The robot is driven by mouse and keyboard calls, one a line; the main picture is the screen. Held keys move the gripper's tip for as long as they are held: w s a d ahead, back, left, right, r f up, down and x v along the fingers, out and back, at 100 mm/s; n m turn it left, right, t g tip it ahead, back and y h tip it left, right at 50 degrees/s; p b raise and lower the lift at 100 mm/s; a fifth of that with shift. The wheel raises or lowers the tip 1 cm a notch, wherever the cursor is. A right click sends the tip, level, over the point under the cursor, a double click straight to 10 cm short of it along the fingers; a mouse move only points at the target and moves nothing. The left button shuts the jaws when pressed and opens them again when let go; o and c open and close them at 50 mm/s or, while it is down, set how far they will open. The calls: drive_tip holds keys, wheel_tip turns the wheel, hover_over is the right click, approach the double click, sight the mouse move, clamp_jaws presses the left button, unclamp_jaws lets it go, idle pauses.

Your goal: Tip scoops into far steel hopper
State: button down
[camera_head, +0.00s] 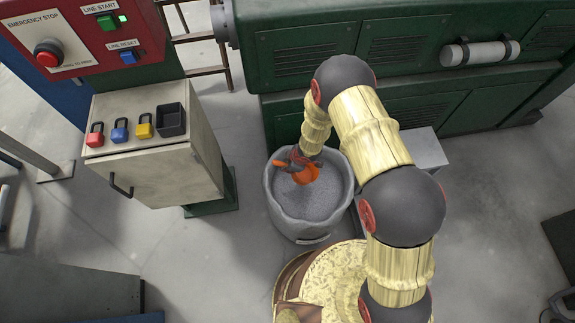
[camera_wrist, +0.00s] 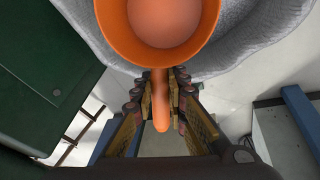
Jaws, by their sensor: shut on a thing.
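An orange scoop (camera_head: 308,174) is over the open grey sack-like tub (camera_head: 275,207), which holds grey grains. My gripper (camera_head: 299,158) is above the tub's far part and shut on the scoop's handle. In the wrist view the handle lies between the jaws of my gripper (camera_wrist: 161,82), and the round scoop bowl (camera_wrist: 133,40) shows bare orange inside. The tub's grey wall (camera_wrist: 250,40) is behind the bowl. A grey metal box (camera_head: 428,152) stands right of the tub, partly hidden by my arm; I cannot tell if it is the hopper.
A big green machine (camera_head: 300,40) stands at the back. A beige cabinet (camera_head: 160,175) with coloured padlocks (camera_head: 120,132) and a black tray (camera_head: 171,119) stands at the left, below a red control panel (camera_head: 80,25). Grey floor (camera_head: 215,250) is open left of the tub.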

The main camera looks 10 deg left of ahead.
drive_tip(key=shift+d+f+y+b, duration=1)
drive_tip(key=shift+f+y+b, duration=0.1)
drive_tip(key=shift+f, duration=0.15)
drive_tip(key=shift+a+f, duration=0.15)
drive_tip(key=shift+f, duration=0.2)
wheel_tip(320, 180, down, 13)
drive_tip(key=d+b, duration=0.2)
drive_tip(key=b, duration=0.8)
drive_tip(key=shift+b, duration=0.4)
drive_tip(key=shift+f, duration=0.1)
